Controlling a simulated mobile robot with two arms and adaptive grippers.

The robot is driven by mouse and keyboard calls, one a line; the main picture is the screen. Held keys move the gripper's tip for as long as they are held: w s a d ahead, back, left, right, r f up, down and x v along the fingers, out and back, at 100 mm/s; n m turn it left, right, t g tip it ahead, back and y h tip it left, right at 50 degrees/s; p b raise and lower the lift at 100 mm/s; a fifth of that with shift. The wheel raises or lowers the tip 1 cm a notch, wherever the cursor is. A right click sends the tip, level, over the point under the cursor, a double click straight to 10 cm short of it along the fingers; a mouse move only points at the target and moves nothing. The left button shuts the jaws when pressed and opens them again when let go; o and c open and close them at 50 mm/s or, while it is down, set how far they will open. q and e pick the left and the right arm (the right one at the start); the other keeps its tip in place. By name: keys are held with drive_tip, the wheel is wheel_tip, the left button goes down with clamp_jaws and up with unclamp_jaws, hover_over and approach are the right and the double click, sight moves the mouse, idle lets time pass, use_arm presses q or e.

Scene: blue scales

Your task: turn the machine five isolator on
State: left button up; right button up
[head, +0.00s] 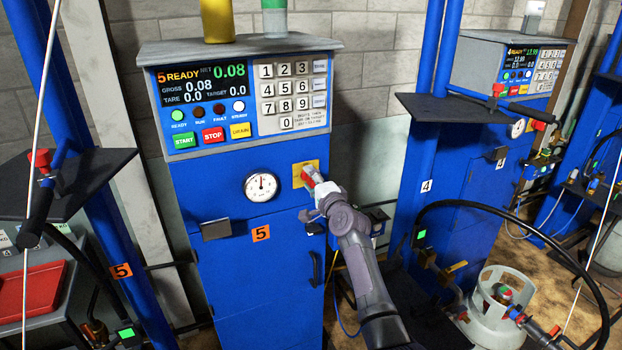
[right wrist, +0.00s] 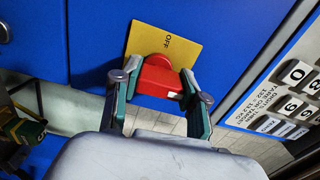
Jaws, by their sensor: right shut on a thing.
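The machine five isolator is a red rotary handle (head: 309,177) on a yellow plate (head: 299,168), on the blue front of machine five (head: 197,188), right of its round gauge. My right gripper (head: 311,187) reaches it from the lower right. The right wrist view shows the red handle (right wrist: 159,77) between the two fingers of the right gripper (right wrist: 160,86), which is shut on it. The word OFF shows on the yellow plate (right wrist: 184,52) beside the handle. Other markings on the plate are hidden or not legible. My left gripper is not in view.
Machine five's display (head: 200,84) reads 5 READY, with a keypad (head: 292,90) beside it. A gauge (head: 261,187) and a dark handle (head: 315,268) are nearby on its front. Machine four (head: 468,180) and a grey gas cylinder (head: 497,310) stand to the right.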

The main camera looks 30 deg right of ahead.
drive_tip(key=shift+m, duration=0.4)
drive_tip(key=o, duration=1.1)
drive_tip(key=shift+o, duration=0.2)
drive_tip(key=shift+s+f, duration=0.1)
drive_tip(key=shift+s, duration=0.1)
drive_tip(key=s, duration=1.1)
drive_tip(key=shift+s+a, duration=0.3)
